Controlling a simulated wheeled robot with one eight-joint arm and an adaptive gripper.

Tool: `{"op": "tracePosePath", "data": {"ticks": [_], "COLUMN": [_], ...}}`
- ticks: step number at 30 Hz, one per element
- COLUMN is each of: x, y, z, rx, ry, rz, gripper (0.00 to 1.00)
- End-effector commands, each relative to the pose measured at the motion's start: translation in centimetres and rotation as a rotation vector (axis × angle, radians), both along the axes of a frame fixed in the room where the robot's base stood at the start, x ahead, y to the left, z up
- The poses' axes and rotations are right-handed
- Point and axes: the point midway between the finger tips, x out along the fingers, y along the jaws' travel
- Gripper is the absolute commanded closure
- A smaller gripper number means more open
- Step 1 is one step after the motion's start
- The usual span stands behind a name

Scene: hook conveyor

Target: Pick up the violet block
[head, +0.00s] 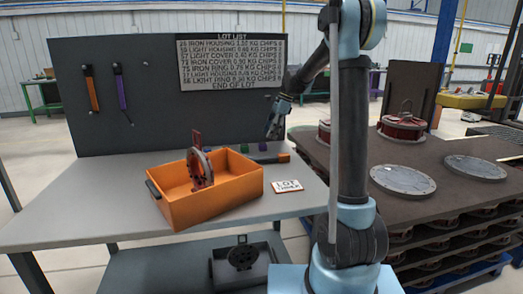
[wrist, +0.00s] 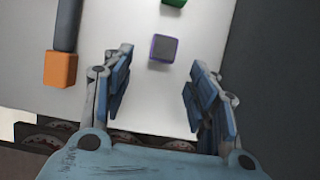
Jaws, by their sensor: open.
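The violet block (head: 263,147) stands on the grey workbench near the back panel, just right of a green block (head: 245,148). In the wrist view the violet block (wrist: 163,48) shows a greyish top with violet edges, ahead of the gap between my fingers. My gripper (head: 272,133) points down above the bench near the block. In the wrist view my gripper (wrist: 160,78) is open and empty, one finger to each side of the block's line. No contact with the block shows. The green block (wrist: 174,3) is cut off at the top edge.
A dark bar with an orange end (head: 284,158) lies close to the violet block; its orange end (wrist: 60,69) is left of my fingers. An orange crate (head: 215,206) holding a ring part and a LOT TIMER card (head: 287,186) are nearer. The dark panel (head: 120,130) rises behind.

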Motion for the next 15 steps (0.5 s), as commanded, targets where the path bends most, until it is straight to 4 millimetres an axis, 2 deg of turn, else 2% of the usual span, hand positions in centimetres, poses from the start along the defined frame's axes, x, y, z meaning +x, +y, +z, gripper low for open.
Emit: {"op": "tracePosePath", "data": {"ticks": [8,15], "x": [-0.1,-0.3], "y": [0.8,2.3], "z": [-1.6,-4.4], "rx": [0.000,0.000], "ry": [0.000,0.001], "rz": [0.000,0.001], "gripper": [0.47,0.47]}}
